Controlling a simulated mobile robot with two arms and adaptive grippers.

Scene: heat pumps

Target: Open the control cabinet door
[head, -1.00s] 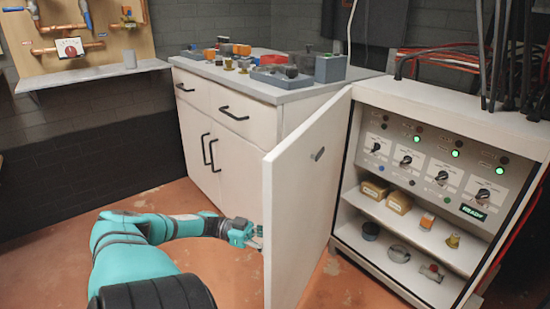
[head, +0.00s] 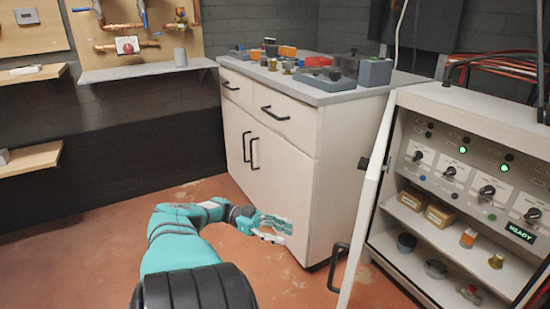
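The control cabinet (head: 480,115) stands at the right with its front open, showing knobs, green lights and shelves inside. Its white door (head: 366,205) stands swung out from the cabinet's left side and is seen nearly edge-on. A dark bar handle (head: 337,267) sticks out on the left of the door, low in the picture. My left gripper (head: 272,229) is left of the door and handle, apart from both, in front of the white drawer unit. Its fingers are spread and empty. My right gripper is not in view.
The white drawer unit (head: 270,170) stands behind my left gripper, its grey top (head: 330,97) crowded with parts. Wall shelves (head: 140,71) and a pipe board are at the upper left. The reddish floor (head: 110,225) at left is clear.

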